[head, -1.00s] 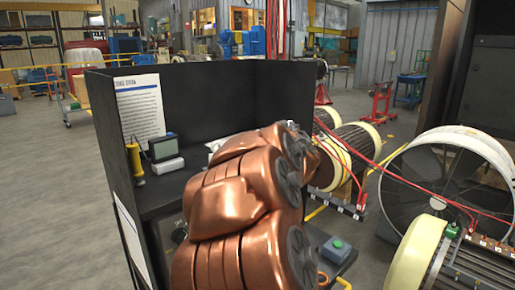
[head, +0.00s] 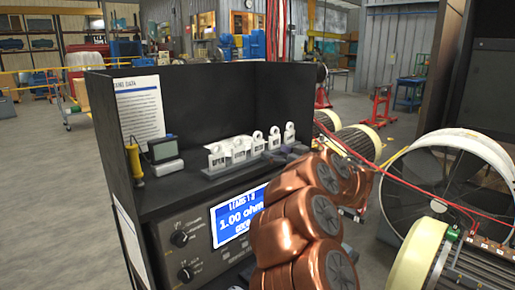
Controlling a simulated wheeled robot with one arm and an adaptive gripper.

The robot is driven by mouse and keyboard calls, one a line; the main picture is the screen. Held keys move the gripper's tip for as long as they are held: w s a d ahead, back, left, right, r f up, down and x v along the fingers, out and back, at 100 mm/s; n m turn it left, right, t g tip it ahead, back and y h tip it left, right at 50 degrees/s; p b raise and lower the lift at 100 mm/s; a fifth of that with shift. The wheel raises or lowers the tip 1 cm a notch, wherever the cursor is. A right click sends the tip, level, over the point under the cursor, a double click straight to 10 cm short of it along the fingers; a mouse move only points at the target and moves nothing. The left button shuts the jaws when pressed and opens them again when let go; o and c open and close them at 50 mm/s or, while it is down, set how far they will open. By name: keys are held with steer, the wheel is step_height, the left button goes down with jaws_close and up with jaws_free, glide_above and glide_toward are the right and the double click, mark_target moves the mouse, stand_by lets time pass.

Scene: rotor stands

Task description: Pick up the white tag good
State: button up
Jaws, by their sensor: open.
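Several white tags with round holes at the top stand in a row on a grey rack (head: 222,170) on the black bench shelf. The nearest tag (head: 216,158) is at the left and the farthest tag (head: 289,133) at the right. Their lettering is too small to read surely, so I cannot tell which one says good. My gripper (head: 286,153) shows as dark parts just right of the rack, partly hidden by my copper arm. It is open, holds no tag that I can see, and appears apart from the tags.
A meter with a lit blue screen (head: 238,217) reading 1.00 ohm sits below the shelf. A small display box (head: 163,148) and a yellow-handled tool (head: 135,160) are at the left. Black panels (head: 210,95) wall the shelf. Rotors (head: 418,252) with red cables stand at the right.

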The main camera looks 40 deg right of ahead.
mark_target(259, 145)
steer(key=w, duration=0.2)
steer(key=w+p, duration=0.1)
steer(key=w, duration=0.1)
steer(key=w+a+p, duration=0.1)
steer(key=shift+w+r, duration=0.35)
steer(key=shift+w, duration=0.05)
steer(key=shift+w+d+f, duration=0.1)
steer(key=shift+w+d, duration=0.05)
steer(key=shift+w, duration=0.25)
steer(key=shift+c, duration=0.4)
steer(key=c, duration=0.9)
steer(key=shift+r+b, duration=0.5)
steer(key=shift+r, duration=1.25)
steer(key=shift+s+a+r+b, duration=0.25)
steer(key=shift+s+a+b, duration=0.4)
steer(key=shift+s, duration=1.9)
steer(key=shift+s+a+r+b, duration=0.3)
steer(key=shift+s+a, duration=0.65)
steer(key=shift+s, duration=1.65)
steer(key=shift+s+a+r+b, duration=0.2)
steer(key=shift+s+a+b, duration=0.5)
steer(key=shift+s, duration=1.85)
